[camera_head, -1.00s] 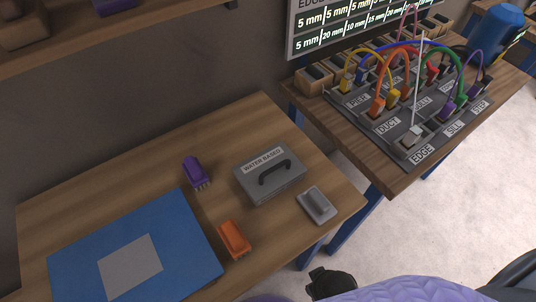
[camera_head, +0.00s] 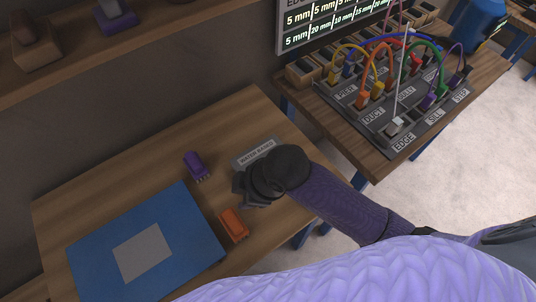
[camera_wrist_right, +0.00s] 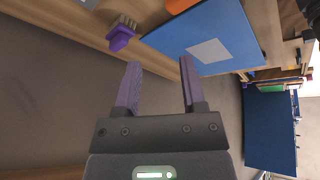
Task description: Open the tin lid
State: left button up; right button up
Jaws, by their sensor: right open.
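The tin (camera_head: 255,152) with its "WATER BASED" label stands on the wooden table in the head view. Only its labelled back edge shows clearly; my right arm hides the handle and most of the lid. My right gripper (camera_head: 246,190) is over the tin's front left part in this view; I cannot tell whether it touches. In the right wrist view my right gripper (camera_wrist_right: 158,64) is open, with nothing between its two purple fingers. My left gripper is not in view.
A purple brush (camera_head: 196,166) and an orange brush (camera_head: 234,225) lie near the tin. A blue mat (camera_head: 88,248) with a grey square lies at the left. A board with coloured cables (camera_head: 395,100) stands on the right-hand table. The table's back left is clear.

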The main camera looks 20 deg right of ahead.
jog(key=w+d+n+g+h, duration=0.1)
jog(key=w+d+n+h, duration=0.2)
jog(key=w+d+n, duration=0.6)
jog(key=shift+m, duration=0.8)
jog(key=f+b, duration=0.1)
jog(key=f, duration=0.2)
jog(key=w+a+f+b, duration=0.1)
jog(key=f, duration=0.2)
jog(key=w+f+b, duration=0.1)
jog(key=f, duration=0.2)
jog(key=shift+w+a+f, duration=0.2)
jog(key=shift+w+f, duration=0.05)
jog(key=shift+f, duration=0.15)
grip_shut()
